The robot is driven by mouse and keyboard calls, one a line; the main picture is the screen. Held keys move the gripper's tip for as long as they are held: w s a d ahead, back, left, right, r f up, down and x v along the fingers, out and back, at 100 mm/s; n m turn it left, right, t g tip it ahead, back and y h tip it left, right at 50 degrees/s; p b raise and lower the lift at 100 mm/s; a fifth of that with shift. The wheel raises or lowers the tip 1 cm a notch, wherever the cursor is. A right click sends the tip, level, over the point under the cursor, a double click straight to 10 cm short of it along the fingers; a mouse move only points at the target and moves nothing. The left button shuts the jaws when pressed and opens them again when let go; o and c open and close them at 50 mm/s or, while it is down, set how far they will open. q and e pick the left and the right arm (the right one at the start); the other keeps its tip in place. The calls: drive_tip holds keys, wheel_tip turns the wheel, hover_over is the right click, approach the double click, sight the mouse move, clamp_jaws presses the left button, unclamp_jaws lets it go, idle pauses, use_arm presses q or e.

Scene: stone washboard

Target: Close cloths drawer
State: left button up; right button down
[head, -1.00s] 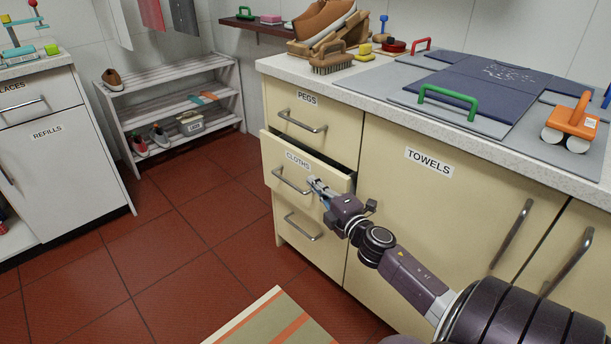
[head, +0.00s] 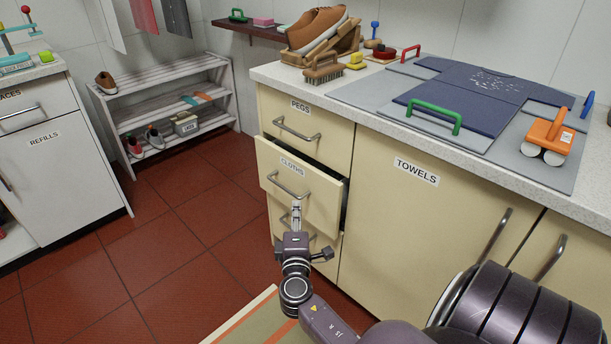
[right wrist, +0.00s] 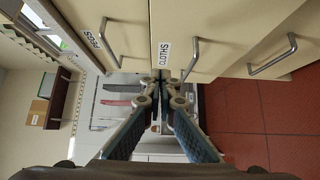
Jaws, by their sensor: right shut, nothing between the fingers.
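The cream cloths drawer (head: 322,206), labelled CLOTHS, stands part-way out of the cabinet between the pegs drawer (head: 335,140) and a lower drawer. A dark gap shows along its right side. Its metal bar handle (head: 287,187) is on the front. My right gripper (head: 296,204) is in front of the drawer face, just below and right of the handle. In the right wrist view its fingers (right wrist: 163,82) are shut and empty, with the cloths drawer front (right wrist: 180,25) just beyond the tips. I cannot tell whether they touch it. My left gripper is not in view.
The towels door (head: 425,215) is right of the drawers. The counter (head: 262,72) above bears brushes, a shoe and a garment on boards. A shoe rack (head: 165,88) and a white refills cabinet (head: 55,160) stand at left.

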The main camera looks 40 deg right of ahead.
approach(306, 171)
drive_tip(key=w, duration=0.4)
drive_tip(key=d, duration=0.3)
drive_tip(key=shift+w, duration=0.15)
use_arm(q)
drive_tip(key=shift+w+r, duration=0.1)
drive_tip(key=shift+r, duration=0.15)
use_arm(e)
drive_tip(key=shift+d, duration=0.4)
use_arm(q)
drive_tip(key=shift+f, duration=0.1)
